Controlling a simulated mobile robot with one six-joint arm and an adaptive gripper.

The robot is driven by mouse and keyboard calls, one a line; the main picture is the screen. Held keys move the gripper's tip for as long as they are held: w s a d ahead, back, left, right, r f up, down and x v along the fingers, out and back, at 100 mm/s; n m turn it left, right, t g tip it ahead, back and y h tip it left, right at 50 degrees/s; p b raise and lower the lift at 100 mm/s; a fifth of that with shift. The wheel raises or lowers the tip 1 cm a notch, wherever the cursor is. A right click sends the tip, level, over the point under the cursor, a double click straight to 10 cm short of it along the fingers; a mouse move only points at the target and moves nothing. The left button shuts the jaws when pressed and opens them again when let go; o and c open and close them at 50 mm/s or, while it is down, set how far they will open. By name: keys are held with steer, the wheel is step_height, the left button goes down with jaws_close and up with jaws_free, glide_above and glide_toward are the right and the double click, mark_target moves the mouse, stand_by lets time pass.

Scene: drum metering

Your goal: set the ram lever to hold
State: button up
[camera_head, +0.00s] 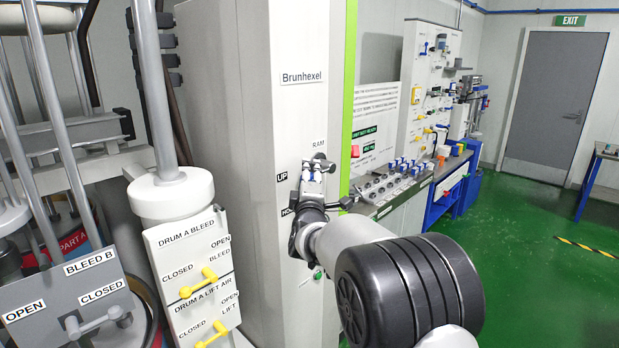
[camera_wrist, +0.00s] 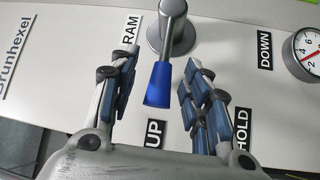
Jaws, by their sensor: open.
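The ram lever (camera_wrist: 160,82) has a metal arm and a blue grip, turning on a round metal hub (camera_wrist: 172,32) on the pale cabinet panel. In the wrist view its grip points toward the UP label (camera_wrist: 155,133). The HOLD label (camera_wrist: 243,130) is to the lower right and the DOWN label (camera_wrist: 265,50) is to the right. My gripper (camera_wrist: 162,60) is open, with one finger on each side of the blue grip and visible gaps between. In the head view my gripper (camera_head: 318,168) is at the panel and largely hides the lever.
A pressure gauge (camera_wrist: 307,52) is beside the DOWN label. Left of the cabinet are yellow bleed and lift-air levers (camera_head: 198,282) and a grey BLEED B lever (camera_head: 97,322). A bench with blue-capped parts (camera_head: 400,165) stands behind my arm. Green floor (camera_head: 540,240) is open at right.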

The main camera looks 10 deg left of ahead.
jaws_close()
stand_by(0.4)
